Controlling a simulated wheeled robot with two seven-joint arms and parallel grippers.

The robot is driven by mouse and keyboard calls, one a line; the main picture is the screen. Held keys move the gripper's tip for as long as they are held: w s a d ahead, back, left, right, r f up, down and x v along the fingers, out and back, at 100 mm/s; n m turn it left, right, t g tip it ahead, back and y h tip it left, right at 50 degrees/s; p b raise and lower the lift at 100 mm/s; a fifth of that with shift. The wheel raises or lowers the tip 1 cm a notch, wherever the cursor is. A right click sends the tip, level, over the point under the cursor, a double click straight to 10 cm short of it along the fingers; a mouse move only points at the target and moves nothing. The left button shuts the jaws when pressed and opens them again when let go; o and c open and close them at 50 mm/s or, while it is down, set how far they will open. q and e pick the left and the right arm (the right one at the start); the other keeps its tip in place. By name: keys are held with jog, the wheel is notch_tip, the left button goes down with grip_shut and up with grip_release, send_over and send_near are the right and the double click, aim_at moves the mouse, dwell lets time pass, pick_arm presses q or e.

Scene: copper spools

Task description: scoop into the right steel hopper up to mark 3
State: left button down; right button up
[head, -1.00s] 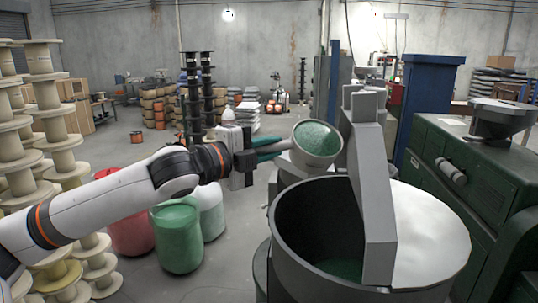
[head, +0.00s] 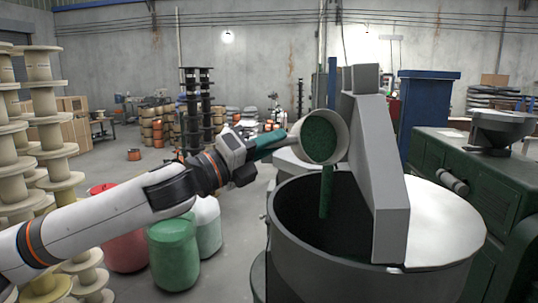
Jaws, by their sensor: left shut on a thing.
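My left gripper (head: 250,155) is shut on the green handle of a pale scoop (head: 341,131). The scoop is tipped over the open left part of a large grey steel hopper (head: 318,262). Green granules (head: 319,139) show in its mouth, and a green stream (head: 325,193) falls from it into the hopper. The hopper's inside is dark, and I cannot make out the fill level or any marks. My right gripper is not in view.
A pale half lid (head: 440,225) and a tall grey upright (head: 378,165) cover the hopper's right side. Green (head: 174,253), red and white drums stand to the left, below my arm. Stacked spools (head: 45,130) stand at far left. A green machine (head: 480,180) is at right.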

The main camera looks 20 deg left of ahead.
pick_arm(q)
notch_tip(320, 180, down, 5)
jog(key=s+d+m+g+h+b, duration=0.1)
jog(key=s+d+m+h+b, duration=0.1)
jog(key=m+h+b, duration=0.2)
jog(key=m+b, duration=0.3)
jog(key=m, duration=0.3)
jog(key=shift+s+d+h, duration=0.15)
jog(key=shift+s+h, duration=0.15)
jog(key=shift+f, duration=0.1)
dwell(0.6)
dwell(0.3)
